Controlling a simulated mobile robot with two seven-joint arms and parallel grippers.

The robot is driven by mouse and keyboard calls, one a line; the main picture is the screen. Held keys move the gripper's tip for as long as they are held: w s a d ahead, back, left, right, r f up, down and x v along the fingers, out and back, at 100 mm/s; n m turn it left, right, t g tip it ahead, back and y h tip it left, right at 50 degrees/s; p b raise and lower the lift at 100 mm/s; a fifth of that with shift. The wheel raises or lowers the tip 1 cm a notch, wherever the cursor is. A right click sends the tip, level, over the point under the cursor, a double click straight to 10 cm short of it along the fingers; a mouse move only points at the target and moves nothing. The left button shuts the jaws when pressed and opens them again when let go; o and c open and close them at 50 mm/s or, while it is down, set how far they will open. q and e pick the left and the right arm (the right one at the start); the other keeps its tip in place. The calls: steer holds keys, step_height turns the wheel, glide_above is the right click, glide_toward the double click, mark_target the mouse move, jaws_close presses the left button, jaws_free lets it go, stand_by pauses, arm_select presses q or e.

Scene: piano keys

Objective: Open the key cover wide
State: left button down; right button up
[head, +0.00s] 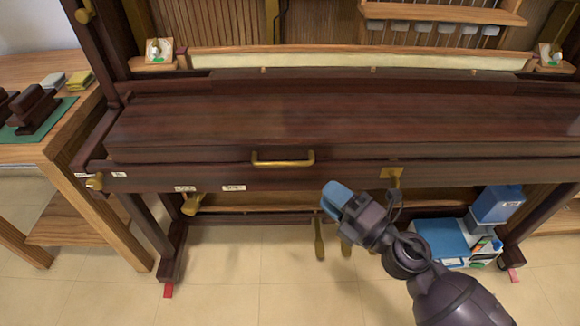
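The piano's key cover (340,118) is a long dark brown board lying flat across the piano front in the head view. It looks closed, and no keys show. A brass handle (283,163) is on its front face, near the middle of the picture. My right gripper (336,196) has blue tips. It is in front of the piano, below and to the right of the handle, and appears apart from it. Its fingers are seen end-on, so I cannot tell whether they are open or shut. My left gripper is not in view.
A wooden side table (68,140) with dark blocks on a green mat (58,118) stands at the left. A brass latch (391,174) is on the front rail. Blue boxes (440,238) stand on the floor at the lower right. Brass pedals (319,236) show below.

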mark_target(293, 165)
steer(key=x, duration=1)
steer(key=shift+w+a+r, duration=0.1)
steer(key=shift+w+a, duration=0.1)
steer(key=shift+a, duration=0.1)
jaws_close()
